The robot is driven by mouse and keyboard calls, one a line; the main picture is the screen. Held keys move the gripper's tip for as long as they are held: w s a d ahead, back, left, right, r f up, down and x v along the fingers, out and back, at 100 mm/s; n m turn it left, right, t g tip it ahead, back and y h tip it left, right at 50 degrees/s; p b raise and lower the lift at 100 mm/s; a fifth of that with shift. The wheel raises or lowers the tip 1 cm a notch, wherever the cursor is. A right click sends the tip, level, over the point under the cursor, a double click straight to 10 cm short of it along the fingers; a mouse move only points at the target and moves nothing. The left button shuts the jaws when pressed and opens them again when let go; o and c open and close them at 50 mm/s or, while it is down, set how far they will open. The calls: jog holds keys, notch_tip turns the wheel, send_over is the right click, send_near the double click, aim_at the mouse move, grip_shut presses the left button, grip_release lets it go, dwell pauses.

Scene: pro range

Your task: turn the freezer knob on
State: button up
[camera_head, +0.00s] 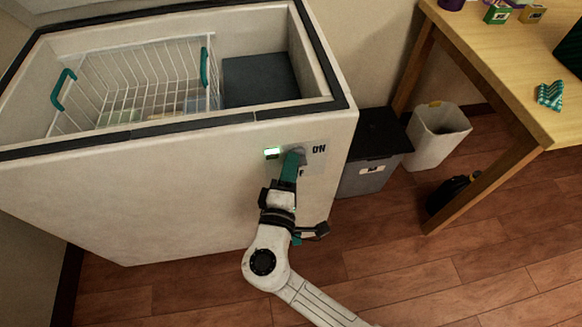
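The white chest freezer (200,180) stands open at the left, its top rim dark. A grey piece of the knob (299,154) shows beside my gripper's tip; the rest is hidden behind the gripper. My gripper (292,160) has teal fingers and is up against the panel at the knob. I cannot tell whether the fingers are closed around the knob or how the knob points.
A wire basket (180,65) with teal handles hangs inside the freezer. A grey bin with a black lid (374,150) and a white waste bin (437,135) stand to the right. A wooden table (495,50) is at the upper right.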

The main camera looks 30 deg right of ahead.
jog(key=shift+o, duration=0.9)
jog(key=shift+w+d+f, duration=0.1)
jog(key=shift+w+d, duration=0.15)
jog(key=shift+d, duration=0.05)
jog(key=v, duration=1.1)
jog(key=shift+w, duration=0.15)
